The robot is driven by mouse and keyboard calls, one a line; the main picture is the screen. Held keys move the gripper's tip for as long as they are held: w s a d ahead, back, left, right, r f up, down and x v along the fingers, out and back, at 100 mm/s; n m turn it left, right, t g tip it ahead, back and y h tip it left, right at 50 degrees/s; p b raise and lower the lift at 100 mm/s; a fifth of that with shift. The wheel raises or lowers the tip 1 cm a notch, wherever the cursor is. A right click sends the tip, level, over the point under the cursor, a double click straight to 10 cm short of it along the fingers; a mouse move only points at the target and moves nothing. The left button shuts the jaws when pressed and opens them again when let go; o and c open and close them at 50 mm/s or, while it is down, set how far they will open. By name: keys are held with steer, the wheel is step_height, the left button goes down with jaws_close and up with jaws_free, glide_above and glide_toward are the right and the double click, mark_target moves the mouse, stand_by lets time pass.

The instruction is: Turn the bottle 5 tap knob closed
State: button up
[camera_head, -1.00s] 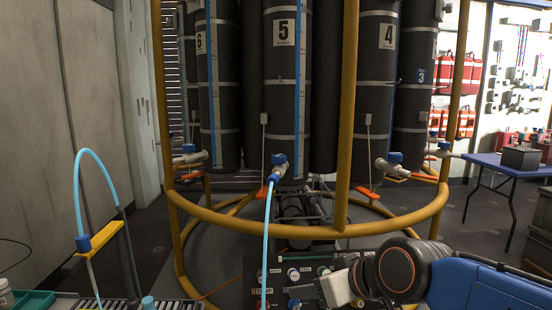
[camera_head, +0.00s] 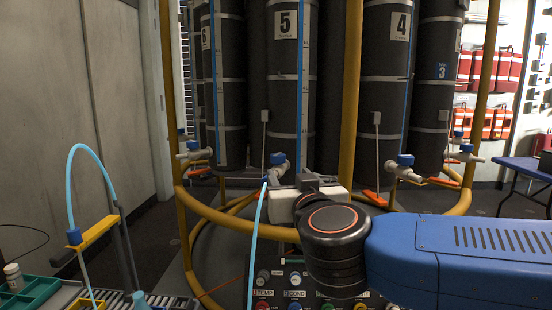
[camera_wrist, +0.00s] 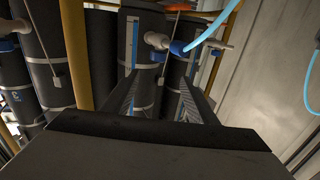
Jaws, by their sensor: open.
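Bottle 5 (camera_head: 284,95) is a tall dark cylinder with a white "5" label, behind the yellow frame. Its pale tap (camera_head: 280,170) sticks out near the bottom, with a blue tap knob (camera_head: 277,158) on top. A light blue hose (camera_head: 261,225) joins the tap's front. In the wrist view, the tap (camera_wrist: 156,40) and its blue knob (camera_wrist: 160,55) appear upside down, ahead of my fingers. My gripper (camera_wrist: 158,82) is open and empty, with its fingers apart from the knob. In the head view, my wrist hides most of the gripper, just right of and below the tap.
A yellow ring rail (camera_head: 225,217) and upright post (camera_head: 350,95) stand around the bottles. Bottle 4 (camera_head: 386,90) and its tap (camera_head: 404,168) are to the right. A control panel (camera_head: 262,290) lies below. A blue table (camera_head: 525,168) is at far right.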

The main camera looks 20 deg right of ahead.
mark_target(279, 160)
steer(key=shift+w+d+f, duration=0.1)
steer(key=shift+w+d, duration=0.25)
steer(key=shift+w, duration=2.55)
steer(key=shift+w+d+r, duration=0.1)
steer(key=shift+w+d, duration=0.3)
steer(key=shift+w, duration=2.45)
steer(key=shift+w+d+f, duration=0.1)
steer(key=shift+w+d, duration=0.25)
steer(key=shift+w, duration=2.55)
steer(key=shift+c, duration=0.3)
steer(key=c, duration=1)
